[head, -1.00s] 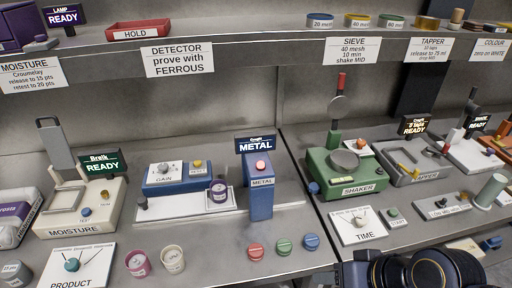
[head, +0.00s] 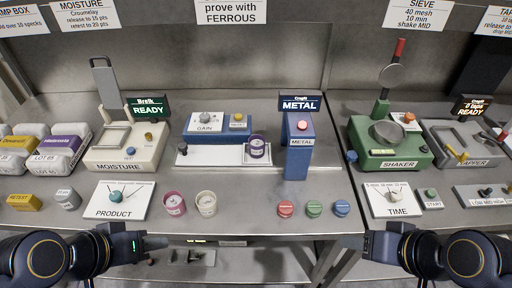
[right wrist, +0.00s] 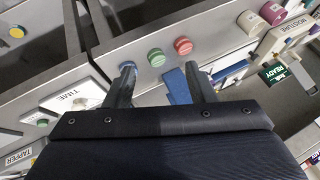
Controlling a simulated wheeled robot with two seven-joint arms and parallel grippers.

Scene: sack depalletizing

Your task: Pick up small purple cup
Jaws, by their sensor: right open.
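A small dark purple cup (head: 257,148) with a white label stands upright on the white plate of the metal detector. A magenta-purple cup (head: 174,204) stands near the front edge of the bench beside a cream cup (head: 206,204). The magenta cup also shows in the right wrist view (right wrist: 272,13). My left gripper (head: 158,243) is in front of the bench edge, below the magenta cup, apart from it; its jaw opening is unclear. My right gripper (head: 376,243) is open and empty at the front edge, below the TIME dial, apart from both purple cups.
Red, green and blue caps (head: 314,208) lie near the front edge. The blue METAL post (head: 299,150) stands right of the dark purple cup. The PRODUCT dial plate (head: 118,200) is left of the magenta cup. Bare bench lies between the cream cup and the caps.

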